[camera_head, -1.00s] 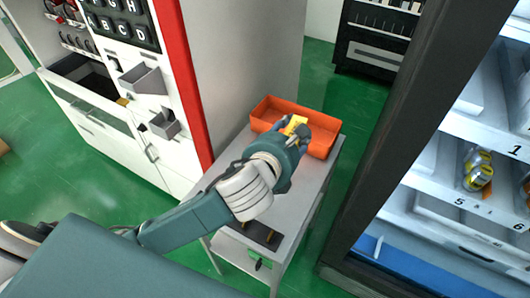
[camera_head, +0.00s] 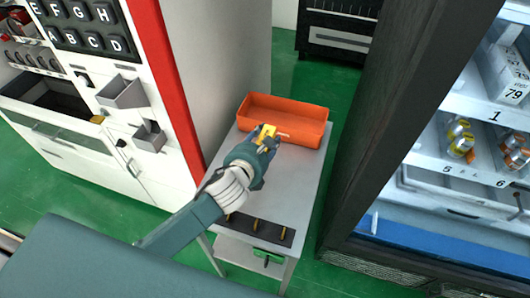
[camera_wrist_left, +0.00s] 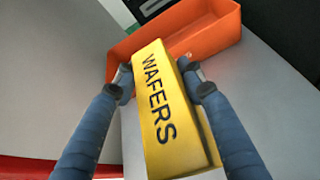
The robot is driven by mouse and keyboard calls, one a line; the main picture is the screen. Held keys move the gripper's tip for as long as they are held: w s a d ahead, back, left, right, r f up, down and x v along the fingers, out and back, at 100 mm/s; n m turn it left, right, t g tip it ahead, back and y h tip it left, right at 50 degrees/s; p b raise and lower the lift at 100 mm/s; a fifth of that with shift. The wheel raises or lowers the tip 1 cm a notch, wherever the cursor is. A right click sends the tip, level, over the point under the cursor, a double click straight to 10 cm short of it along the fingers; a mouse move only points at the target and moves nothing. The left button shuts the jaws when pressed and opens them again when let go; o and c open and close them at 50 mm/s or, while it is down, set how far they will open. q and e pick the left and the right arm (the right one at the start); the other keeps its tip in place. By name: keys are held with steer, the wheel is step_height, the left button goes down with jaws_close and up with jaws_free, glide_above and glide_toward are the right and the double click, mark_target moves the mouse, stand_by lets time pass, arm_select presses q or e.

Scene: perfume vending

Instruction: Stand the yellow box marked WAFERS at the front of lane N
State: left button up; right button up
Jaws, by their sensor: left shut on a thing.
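The yellow box marked WAFERS (camera_wrist_left: 163,105) is between the two fingers of my left gripper (camera_wrist_left: 160,78) in the left wrist view, its lettered face toward the camera. My left gripper is shut on it. In the head view the box (camera_head: 265,133) shows small at the tip of my left gripper (camera_head: 267,140), near the front side of the orange bin. Lane N cannot be made out; the lettered panel (camera_head: 82,25) at the upper left shows A to H. My right gripper is not in view.
An orange bin (camera_head: 308,137) stands on a grey table (camera_head: 298,180). A white machine with a red edge (camera_head: 160,90) is left of the table. An open dark-framed cabinet (camera_head: 400,110) with numbered shelves stands right. Green floor shows between them.

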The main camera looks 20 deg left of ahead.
arm_select(q)
steer(key=shift+d+f, duration=0.1)
steer(key=shift+f, duration=0.85)
step_height(320, 180, down, 4)
steer(key=shift+r+b, duration=0.25)
steer(key=shift+b, duration=0.05)
steer(key=shift+f, duration=0.6)
steer(key=o, duration=0.9)
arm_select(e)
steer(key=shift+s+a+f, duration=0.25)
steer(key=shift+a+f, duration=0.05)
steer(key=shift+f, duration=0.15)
arm_select(q)
steer(key=shift+o, duration=0.2)
steer(key=shift+r, duration=0.1)
